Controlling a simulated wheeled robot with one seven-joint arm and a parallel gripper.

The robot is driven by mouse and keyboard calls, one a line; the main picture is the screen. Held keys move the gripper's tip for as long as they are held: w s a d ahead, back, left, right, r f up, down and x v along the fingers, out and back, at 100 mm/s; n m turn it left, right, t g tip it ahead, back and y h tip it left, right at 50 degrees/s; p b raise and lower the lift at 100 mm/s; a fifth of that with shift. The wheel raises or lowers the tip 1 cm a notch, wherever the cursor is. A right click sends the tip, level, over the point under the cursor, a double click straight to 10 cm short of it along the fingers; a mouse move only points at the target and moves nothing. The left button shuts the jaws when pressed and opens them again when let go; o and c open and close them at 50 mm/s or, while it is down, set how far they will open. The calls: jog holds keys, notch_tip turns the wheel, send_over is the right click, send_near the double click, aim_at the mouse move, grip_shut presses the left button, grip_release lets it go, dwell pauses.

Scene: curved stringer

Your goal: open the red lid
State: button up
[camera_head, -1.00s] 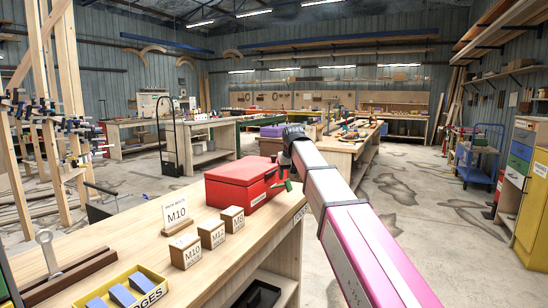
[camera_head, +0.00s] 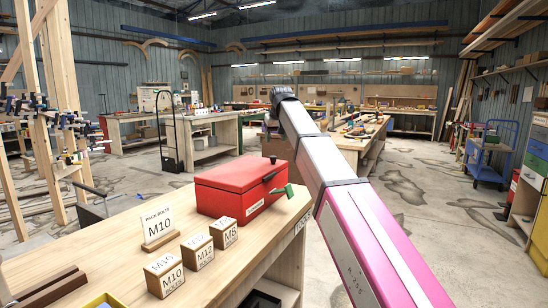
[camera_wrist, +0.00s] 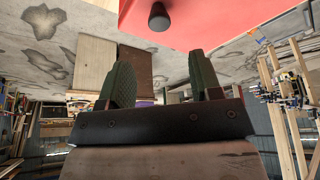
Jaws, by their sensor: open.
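A red box with a red lid (camera_head: 240,172) sits on the wooden bench top; the lid is down.
The bench top (camera_head: 115,275) also holds an M10 sign (camera_head: 158,224) and wooden blocks marked M10 (camera_head: 165,275), M12 (camera_head: 197,250) and M8 (camera_head: 223,234), left of and in front of the box. Open concrete floor lies right of the bench; a blue cart (camera_head: 490,160) stands far right.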

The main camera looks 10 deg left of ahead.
aim_at(273, 157)
jog(key=x, duration=1)
jog(key=shift+f, duration=0.1)
grip_shut()
jog(key=shift+w, duration=0.1)
